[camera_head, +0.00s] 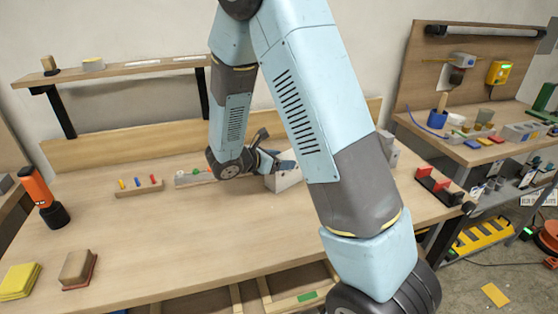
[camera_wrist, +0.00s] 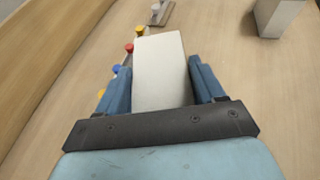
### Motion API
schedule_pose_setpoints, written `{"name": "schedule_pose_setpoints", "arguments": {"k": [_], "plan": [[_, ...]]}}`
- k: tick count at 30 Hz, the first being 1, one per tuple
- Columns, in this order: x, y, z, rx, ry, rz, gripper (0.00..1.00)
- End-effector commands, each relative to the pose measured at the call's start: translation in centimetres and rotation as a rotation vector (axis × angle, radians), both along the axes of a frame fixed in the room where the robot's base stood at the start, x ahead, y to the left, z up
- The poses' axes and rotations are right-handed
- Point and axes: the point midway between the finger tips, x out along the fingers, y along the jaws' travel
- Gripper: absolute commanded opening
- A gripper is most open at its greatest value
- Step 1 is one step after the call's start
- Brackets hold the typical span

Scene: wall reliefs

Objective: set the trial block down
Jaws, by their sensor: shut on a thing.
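The trial block is a plain off-white block (camera_wrist: 160,72), seen in the wrist view between the two blue fingers of my gripper (camera_wrist: 160,90). The fingers are shut on its two sides, and its far end sticks out past them. In the head view my gripper (camera_head: 275,161) is over the bench, right of the peg racks, beside a pale block (camera_head: 285,182) that appears to be the same one. My arm hides part of this area. I cannot tell whether the block's underside touches the bench.
Another pale grey block (camera_wrist: 279,16) stands at the upper right in the wrist view. Coloured pegs (camera_wrist: 116,69) lie left of the held block. The bench (camera_head: 190,235) is clear in front. An orange-and-black tool (camera_head: 42,197) and yellow pads (camera_head: 20,281) are at the left.

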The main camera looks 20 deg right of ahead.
Motion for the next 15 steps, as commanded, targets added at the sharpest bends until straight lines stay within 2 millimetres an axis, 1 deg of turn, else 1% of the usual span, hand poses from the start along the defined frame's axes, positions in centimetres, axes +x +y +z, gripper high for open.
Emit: {"name": "schedule_pose_setpoints", "arguments": {"k": [7,8,15], "plan": [[0.00,-0.01,-0.23,0.000,0.001,0.000,0.02],[-0.01,-0.01,-0.22,0.000,0.000,0.000,0.71],[-0.01,-0.01,-0.20,0.000,0.000,0.000,0.94]]}}
